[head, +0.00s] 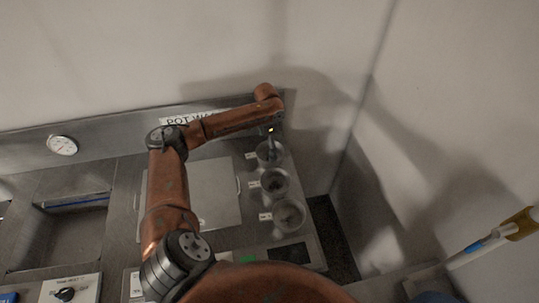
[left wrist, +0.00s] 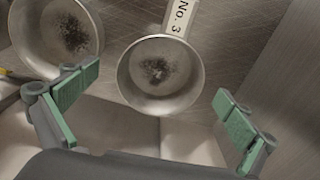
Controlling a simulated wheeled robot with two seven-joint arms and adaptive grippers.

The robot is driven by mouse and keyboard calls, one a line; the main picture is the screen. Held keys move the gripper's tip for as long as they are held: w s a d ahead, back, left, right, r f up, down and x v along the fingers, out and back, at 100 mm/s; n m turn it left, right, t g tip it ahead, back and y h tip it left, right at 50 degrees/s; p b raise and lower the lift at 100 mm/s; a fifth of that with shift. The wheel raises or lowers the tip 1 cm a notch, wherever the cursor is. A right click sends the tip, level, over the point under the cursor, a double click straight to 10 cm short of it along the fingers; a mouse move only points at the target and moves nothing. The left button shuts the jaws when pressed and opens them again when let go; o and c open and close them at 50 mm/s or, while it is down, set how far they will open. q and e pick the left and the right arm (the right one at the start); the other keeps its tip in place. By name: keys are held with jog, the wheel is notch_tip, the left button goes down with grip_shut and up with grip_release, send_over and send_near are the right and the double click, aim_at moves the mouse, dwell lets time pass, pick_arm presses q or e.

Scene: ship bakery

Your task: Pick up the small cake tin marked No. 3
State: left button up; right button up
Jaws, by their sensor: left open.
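The small cake tin marked No. 3 (left wrist: 160,76) is a round, shallow metal tin with a dark patch on its inside bottom. Its white label (left wrist: 181,17) lies beside it on the steel counter. In the head view this looks like the farthest tin (head: 269,154) of three in a row. My left gripper (head: 270,138) is over that tin. In the left wrist view the green-padded fingers (left wrist: 158,84) are open, one on each side of the tin, apart from it. My right gripper is not in view.
A second tin (left wrist: 57,32) lies close to the left finger; the middle tin (head: 275,183) and near tin (head: 289,214) also show in the head view. A flat metal lid (head: 212,190) lies left of the row. The steel backsplash (head: 110,135) runs behind.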

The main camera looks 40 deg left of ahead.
aim_at(268, 158)
pick_arm(q)
jog(key=f, duration=0.1)
jog(key=w+f, duration=0.1)
jog(key=shift+f, duration=0.35)
jog(key=shift+w+f, duration=0.2)
jog(key=shift+f, duration=0.65)
jog(key=shift+s+f, duration=0.35)
jog(key=shift+f, duration=0.15)
jog(key=shift+w+f, duration=0.1)
jog(key=shift+w, duration=0.1)
jog(key=shift+c, duration=0.7)
jog(key=shift+s, duration=0.1)
jog(key=c, duration=0.9)
jog(key=shift+r, duration=0.2)
jog(key=shift+c, duration=0.5)
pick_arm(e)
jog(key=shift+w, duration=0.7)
